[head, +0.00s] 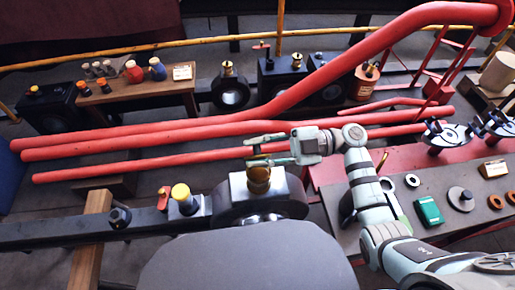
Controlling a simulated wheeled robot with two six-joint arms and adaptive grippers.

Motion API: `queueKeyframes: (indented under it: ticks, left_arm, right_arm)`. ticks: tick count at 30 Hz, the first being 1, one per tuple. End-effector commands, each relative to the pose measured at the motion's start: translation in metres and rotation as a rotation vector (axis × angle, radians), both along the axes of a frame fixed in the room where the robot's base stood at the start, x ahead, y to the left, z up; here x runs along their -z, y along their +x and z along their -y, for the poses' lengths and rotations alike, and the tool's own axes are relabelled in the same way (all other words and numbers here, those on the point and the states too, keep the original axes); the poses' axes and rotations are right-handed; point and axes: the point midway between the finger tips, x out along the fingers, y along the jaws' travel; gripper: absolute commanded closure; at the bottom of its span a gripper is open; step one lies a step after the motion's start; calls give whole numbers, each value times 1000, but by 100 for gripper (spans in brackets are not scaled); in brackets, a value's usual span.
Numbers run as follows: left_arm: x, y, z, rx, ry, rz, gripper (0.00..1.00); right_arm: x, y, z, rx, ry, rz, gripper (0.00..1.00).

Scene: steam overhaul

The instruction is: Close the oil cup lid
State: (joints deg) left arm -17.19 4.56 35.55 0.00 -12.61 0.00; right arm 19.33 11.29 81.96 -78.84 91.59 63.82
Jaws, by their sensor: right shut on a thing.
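The brass oil cup (259,180) stands on top of the big dark bearing block at the lower middle. Its brass lid (257,162) shows at the cup's top, partly hidden by my fingers. I cannot tell the lid's exact angle. My right gripper (256,150) reaches in from the right, just above the cup, and is shut on the lid. My left gripper is not in view.
Long red rods (150,150) run across just behind the cup. A yellow-capped fitting (182,195) and a small red one stand left of the block. A bench (472,218) with a green box and rings is at right.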

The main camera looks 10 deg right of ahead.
Motion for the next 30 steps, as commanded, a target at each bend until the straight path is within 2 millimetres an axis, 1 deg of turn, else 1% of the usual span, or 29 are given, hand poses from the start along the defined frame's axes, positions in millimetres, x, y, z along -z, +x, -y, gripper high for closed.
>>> queueKeyframes:
  ticks: [30]
  left_arm:
    - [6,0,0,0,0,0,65]
  right_arm:
    - [2,-9,0,4,5,235,100]
